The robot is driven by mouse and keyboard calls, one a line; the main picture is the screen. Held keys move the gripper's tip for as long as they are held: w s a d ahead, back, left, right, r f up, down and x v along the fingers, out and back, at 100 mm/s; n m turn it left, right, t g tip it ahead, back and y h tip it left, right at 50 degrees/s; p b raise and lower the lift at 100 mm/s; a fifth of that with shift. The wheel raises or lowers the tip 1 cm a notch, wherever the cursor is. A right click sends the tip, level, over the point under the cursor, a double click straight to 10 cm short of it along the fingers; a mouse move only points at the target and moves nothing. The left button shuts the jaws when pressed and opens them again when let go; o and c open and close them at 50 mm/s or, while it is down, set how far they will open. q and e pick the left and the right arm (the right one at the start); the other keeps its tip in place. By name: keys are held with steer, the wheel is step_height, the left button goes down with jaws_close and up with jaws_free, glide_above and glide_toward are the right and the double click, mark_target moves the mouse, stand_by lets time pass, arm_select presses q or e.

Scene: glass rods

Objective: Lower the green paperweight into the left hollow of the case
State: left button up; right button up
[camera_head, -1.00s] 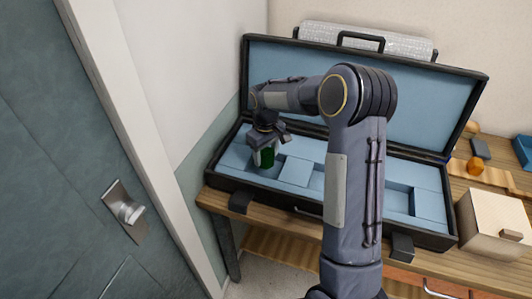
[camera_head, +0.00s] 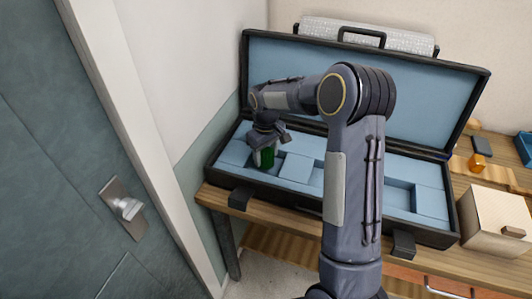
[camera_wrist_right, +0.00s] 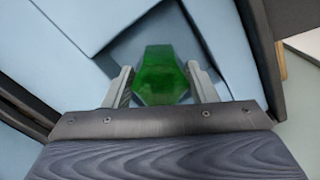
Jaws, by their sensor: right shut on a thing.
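The green paperweight (camera_head: 265,157) is a faceted, dark green glassy block, upright between the fingers of my right gripper (camera_head: 264,151). In the right wrist view the paperweight (camera_wrist_right: 160,76) sits between the two grey fingers of the right gripper (camera_wrist_right: 162,88), which is shut on it. The open black case (camera_head: 213,169) has a pale blue lining with several hollows. The paperweight is at the case's left hollow; I cannot tell whether its bottom touches the floor there. My right arm hides the middle of the case. My left gripper is not in view.
The case lid (camera_head: 420,98) stands open behind the arm. A wooden box (camera_head: 492,222), an orange object (camera_head: 477,162) and a blue tray (camera_head: 524,148) are on the wooden table (camera_head: 290,222) to the right. A door (camera_head: 60,180) is at the left.

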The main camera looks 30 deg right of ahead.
steer(key=shift+f+b, duration=0.65)
steer(key=shift+f, duration=0.3)
stand_by(0.3)
steer(key=o, duration=1.2)
steer(key=shift+o, duration=0.2)
